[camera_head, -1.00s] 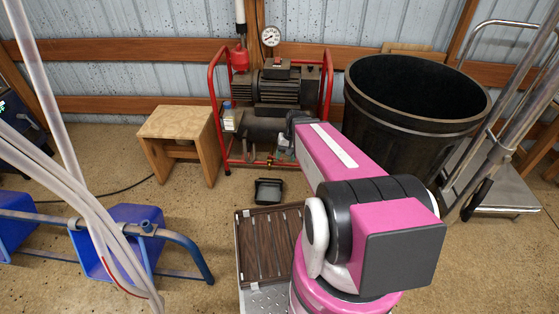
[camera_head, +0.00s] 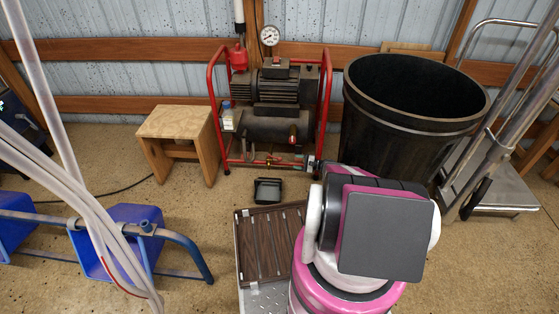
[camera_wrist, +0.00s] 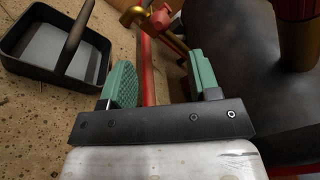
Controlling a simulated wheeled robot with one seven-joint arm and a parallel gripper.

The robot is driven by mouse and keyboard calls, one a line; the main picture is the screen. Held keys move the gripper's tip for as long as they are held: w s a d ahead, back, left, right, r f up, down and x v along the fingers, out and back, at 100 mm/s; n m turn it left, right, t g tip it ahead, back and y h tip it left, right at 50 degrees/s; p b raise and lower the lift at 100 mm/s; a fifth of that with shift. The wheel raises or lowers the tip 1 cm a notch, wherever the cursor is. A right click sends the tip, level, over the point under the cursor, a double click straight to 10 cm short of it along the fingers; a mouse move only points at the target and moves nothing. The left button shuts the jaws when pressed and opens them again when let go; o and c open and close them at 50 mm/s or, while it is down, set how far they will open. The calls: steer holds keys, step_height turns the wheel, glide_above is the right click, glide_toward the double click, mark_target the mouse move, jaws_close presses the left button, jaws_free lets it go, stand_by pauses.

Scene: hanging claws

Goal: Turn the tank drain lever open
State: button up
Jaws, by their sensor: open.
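The dark tank (camera_head: 262,129) lies low in the red-framed compressor; its curved side fills the right of the wrist view (camera_wrist: 262,85). A brass drain fitting (camera_wrist: 176,42) with a small red lever (camera_wrist: 160,18) shows at the top of the wrist view, beyond my fingertips. In the head view, small brass and red fittings (camera_head: 268,160) sit under the tank. My gripper (camera_wrist: 163,75) is open, with two green fingers apart and nothing between them. The fingers appear short of the lever, not touching it. My arm hides part of the compressor's lower right in the head view.
A black handled tray (camera_head: 268,190) lies on the floor before the compressor. A red and brass fitting (camera_wrist: 297,45) sticks out from the tank near my right finger. A wooden stool (camera_head: 180,135) stands left, a black bin (camera_head: 410,125) right. A red frame rail (camera_wrist: 148,65) runs behind the fingers.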

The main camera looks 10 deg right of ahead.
mark_target(279, 158)
steer(key=x, duration=1)
steer(key=shift+a, duration=0.3)
jaws_close()
